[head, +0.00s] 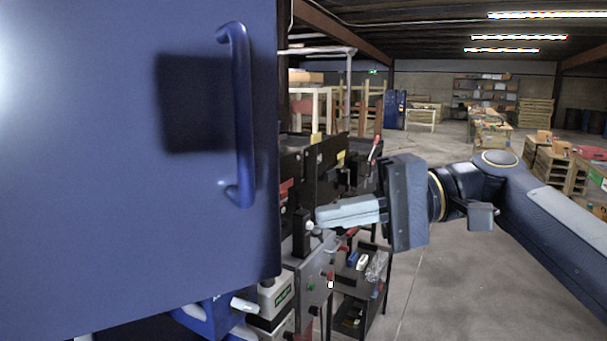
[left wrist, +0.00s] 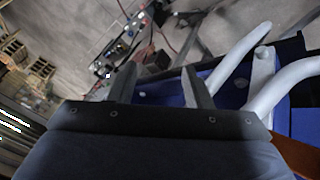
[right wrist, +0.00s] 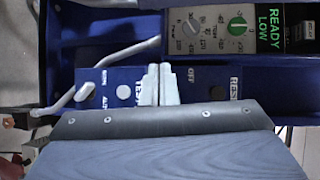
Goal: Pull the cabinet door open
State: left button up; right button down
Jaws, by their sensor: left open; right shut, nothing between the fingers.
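The blue cabinet door (head: 90,200) fills the left of the head view, very close. Its vertical blue bar handle (head: 243,115) runs near the door's right edge. My right gripper (head: 322,214) is to the right of the door and handle, apart from the handle in the picture, with its fingers shut, empty and pointing left. In the right wrist view its shut fingers (right wrist: 160,70) overlap a blue control panel; I cannot tell whether they touch it. My left gripper (left wrist: 158,82) is open in the left wrist view, with nothing visible between its fingers. I cannot make it out in the head view.
Pale tubes (left wrist: 240,60) stand right of my left fingers. Black equipment (head: 325,170) and a dark cart (head: 372,310) crowd behind the door.

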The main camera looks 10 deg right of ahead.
aim_at(273, 173)
notch_tip(273, 173, up, 5)
jog(key=d+n+g+y, duration=0.1)
jog(key=d+y, duration=0.1)
jog(key=s+a+p, duration=0.3)
jog(key=a+p, duration=0.1)
jog(key=a, duration=0.4)
jog(key=shift+s+a+g, duration=0.4)
jog(key=shift+s+d, duration=0.1)
